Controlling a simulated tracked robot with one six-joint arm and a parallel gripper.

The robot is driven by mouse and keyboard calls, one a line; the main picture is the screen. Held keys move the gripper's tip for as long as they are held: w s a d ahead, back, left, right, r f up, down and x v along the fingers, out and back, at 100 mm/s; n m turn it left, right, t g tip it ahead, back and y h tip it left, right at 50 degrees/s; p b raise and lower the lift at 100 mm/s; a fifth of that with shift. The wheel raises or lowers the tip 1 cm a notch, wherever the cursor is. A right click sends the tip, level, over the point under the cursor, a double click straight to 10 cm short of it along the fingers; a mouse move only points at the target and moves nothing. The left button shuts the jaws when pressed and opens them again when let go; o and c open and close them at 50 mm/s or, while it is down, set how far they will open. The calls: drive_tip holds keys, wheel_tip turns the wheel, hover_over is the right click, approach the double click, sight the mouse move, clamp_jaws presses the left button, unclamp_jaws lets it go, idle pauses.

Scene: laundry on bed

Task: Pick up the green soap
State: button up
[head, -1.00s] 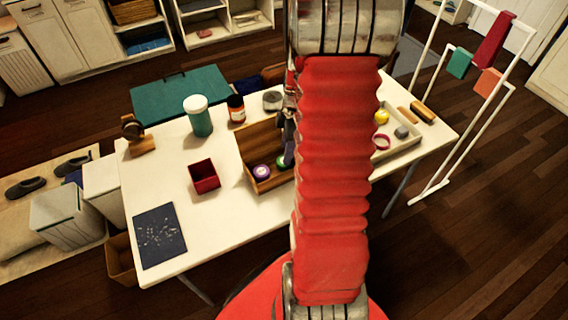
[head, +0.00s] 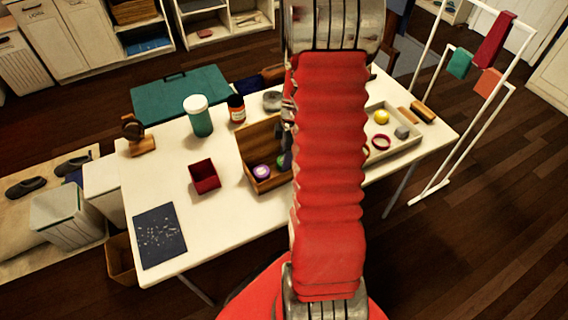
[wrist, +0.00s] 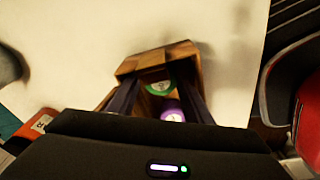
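The green soap (wrist: 159,87) is a round piece with a pale label. It lies inside a wooden box (wrist: 184,55), near its far end wall in the wrist view. A purple round piece (wrist: 172,113) lies beside it; it also shows in the head view (head: 262,171). My gripper (wrist: 157,82) is open, with dark fingers on either side of the soap in the wrist view. No grasp shows, and I cannot tell how far the fingertips are above the soap. In the head view my arm hides most of the gripper and the box's right part.
A dark red open box (head: 204,177) and a dark blue mat (head: 159,236) lie left on the white table (head: 225,222). A green jar (head: 200,117) and an amber bottle (head: 236,109) stand behind. A pale tray (head: 405,146) holds small items at right.

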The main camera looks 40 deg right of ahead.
drive_tip(key=c, duration=0.7)
drive_tip(key=shift+o, duration=0.2)
wheel_tip(320, 180, up, 18)
idle(0.3)
idle(0.4)
